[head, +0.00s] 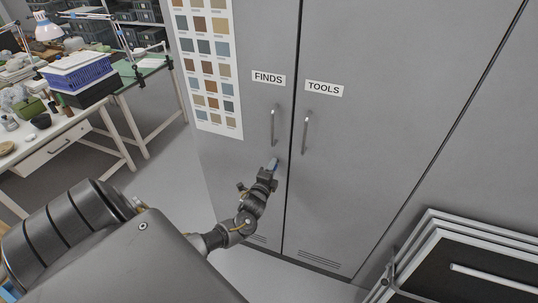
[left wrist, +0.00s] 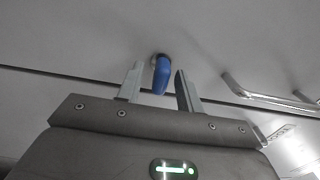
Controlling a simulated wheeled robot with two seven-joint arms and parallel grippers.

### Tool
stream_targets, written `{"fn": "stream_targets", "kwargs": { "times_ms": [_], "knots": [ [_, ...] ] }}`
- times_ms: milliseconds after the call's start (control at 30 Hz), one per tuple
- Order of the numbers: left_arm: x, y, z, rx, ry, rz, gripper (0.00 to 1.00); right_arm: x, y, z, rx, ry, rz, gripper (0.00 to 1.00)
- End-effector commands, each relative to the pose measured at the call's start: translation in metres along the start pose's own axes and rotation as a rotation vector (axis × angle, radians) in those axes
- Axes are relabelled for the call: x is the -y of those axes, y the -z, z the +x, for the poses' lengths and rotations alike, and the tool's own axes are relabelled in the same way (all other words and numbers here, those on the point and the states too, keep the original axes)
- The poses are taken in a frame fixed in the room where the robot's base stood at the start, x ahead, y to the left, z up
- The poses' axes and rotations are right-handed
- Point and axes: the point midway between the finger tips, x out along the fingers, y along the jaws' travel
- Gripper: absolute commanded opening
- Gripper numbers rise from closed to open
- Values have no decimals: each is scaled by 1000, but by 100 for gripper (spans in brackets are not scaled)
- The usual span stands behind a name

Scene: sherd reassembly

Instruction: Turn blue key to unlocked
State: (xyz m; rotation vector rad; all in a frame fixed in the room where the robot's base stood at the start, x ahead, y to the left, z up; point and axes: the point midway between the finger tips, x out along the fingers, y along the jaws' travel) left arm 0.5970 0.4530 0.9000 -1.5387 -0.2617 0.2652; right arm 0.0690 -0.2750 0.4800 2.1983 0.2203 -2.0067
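The blue key (head: 274,163) sits in the lock on the door labelled FINDS, below that door's handle. In the left wrist view the key (left wrist: 161,76) hangs from a round metal lock on the grey door. My left gripper (head: 268,172) is in front of the key. The left wrist view shows its two fingers (left wrist: 160,82) apart, one on each side of the key, with a gap on both sides. The fingers do not appear to touch the key. My right gripper is not in view.
The grey cabinet has a FINDS handle (head: 273,127) and a TOOLS handle (head: 305,132) above the key. A colour chart (head: 208,70) hangs at left. Folded black panels (head: 470,262) lean at lower right. A cluttered white table (head: 62,130) stands at left.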

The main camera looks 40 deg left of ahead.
Motion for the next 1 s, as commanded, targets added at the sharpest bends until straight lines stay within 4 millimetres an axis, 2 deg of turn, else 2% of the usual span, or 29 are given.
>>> {"fn": "stream_targets", "kwargs": {
  "times_ms": [300,500,667,1000],
  "knots": [
    [-3,1,-62,-3,-3,-1,36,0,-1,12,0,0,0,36],
    [-2,1,-90,-2,-2,-1,36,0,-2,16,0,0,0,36],
    [0,1,-98,-1,-1,-1,36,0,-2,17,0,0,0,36],
    [0,1,-98,-1,-1,-1,36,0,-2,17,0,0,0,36]
  ]
}}
